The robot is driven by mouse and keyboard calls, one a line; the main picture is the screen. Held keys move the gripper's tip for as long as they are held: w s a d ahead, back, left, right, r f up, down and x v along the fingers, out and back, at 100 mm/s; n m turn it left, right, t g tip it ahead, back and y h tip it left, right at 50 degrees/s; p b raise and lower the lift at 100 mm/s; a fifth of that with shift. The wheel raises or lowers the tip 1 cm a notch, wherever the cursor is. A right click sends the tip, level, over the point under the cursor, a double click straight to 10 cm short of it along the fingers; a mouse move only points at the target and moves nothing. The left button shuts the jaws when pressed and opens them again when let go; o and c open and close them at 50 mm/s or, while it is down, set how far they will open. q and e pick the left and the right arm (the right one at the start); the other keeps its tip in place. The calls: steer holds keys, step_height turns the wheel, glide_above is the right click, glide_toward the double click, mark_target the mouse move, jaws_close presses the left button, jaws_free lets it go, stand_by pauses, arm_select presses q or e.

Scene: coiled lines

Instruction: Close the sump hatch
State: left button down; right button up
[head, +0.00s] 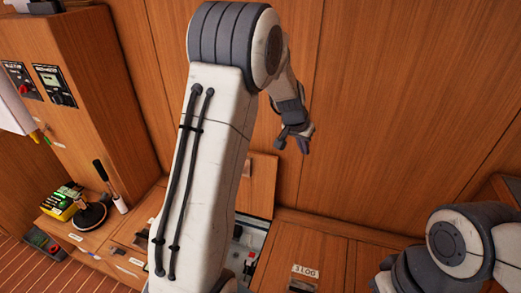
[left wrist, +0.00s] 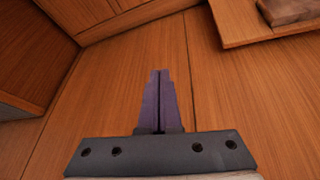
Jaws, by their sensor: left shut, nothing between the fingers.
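A wooden hatch lid (head: 262,185) stands raised against the back wall, partly hidden behind my left arm; I take it to be the sump hatch. Below it is an open recess (head: 247,240) with pale fittings inside, also partly covered by the arm. My left gripper (head: 304,146) is up and to the right of the lid, in front of the wall, apart from it. In the left wrist view its purple fingers (left wrist: 160,75) are shut together with nothing between them. My right arm shows at the lower right, but its gripper is out of view.
A closed wooden panel with a label (head: 305,271) lies right of the recess. At the left are a wooden cabinet (head: 90,100) with gauges, a green-yellow box (head: 62,202) and a black-handled tool (head: 101,171). The wall around my left gripper is bare.

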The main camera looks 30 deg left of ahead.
arm_select(q)
steer(key=w+a+f+n+y, duration=0.1)
steer(key=a+f, duration=0.2)
steer(key=a, duration=0.4)
steer(key=w+a+f+n+t+y, duration=0.1)
steer(key=w+a+f, duration=0.1)
steer(key=a, duration=0.6)
steer(key=w+a+f+n+y, duration=0.1)
steer(key=a+f, duration=0.2)
steer(key=a, duration=0.4)
steer(key=x, duration=0.9)
steer(key=shift+w+f+p, duration=0.25)
steer(key=shift+w+p, duration=0.05)
steer(key=shift+w, duration=0.05)
